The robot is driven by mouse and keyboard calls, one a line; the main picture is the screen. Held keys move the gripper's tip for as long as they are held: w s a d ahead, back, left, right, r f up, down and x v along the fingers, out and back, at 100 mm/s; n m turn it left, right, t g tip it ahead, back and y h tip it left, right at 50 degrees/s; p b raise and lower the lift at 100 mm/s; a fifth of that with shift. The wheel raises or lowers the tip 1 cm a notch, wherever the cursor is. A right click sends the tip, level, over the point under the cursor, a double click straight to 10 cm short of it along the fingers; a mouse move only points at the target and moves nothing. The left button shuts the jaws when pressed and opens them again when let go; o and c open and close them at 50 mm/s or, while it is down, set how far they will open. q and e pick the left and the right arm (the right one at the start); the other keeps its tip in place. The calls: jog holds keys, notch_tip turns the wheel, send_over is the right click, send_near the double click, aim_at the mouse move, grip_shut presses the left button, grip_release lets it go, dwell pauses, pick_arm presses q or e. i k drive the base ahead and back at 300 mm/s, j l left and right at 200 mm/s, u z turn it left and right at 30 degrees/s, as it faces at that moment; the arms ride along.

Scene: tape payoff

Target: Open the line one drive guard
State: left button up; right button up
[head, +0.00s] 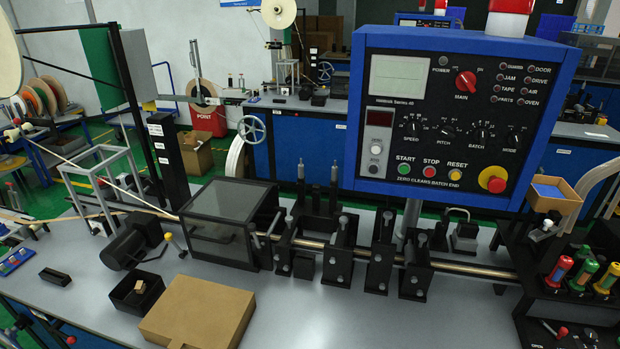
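A dark, smoky see-through box with a black frame, which looks like the drive guard (215,232), stands on the grey bench left of centre in the head view. Its top and front panels look closed. A grey upright post or handle (252,240) is at its right front edge. What is inside the box is too dark to make out. Neither of my grippers can be made out in the head view.
A brown cardboard box (198,312) lies in front of the guard, with a small black bin (137,293) beside it. A black motor (130,246) is left of the guard. Black roller stands (338,250) with a metal shaft extend right, below a blue control panel (450,110).

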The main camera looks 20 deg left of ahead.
aim_at(214, 222)
jog(key=u, duration=1.6)
jog(key=j+u, duration=0.1)
jog(key=u, duration=0.15)
jog(key=j+u, duration=0.1)
jog(key=u, duration=0.15)
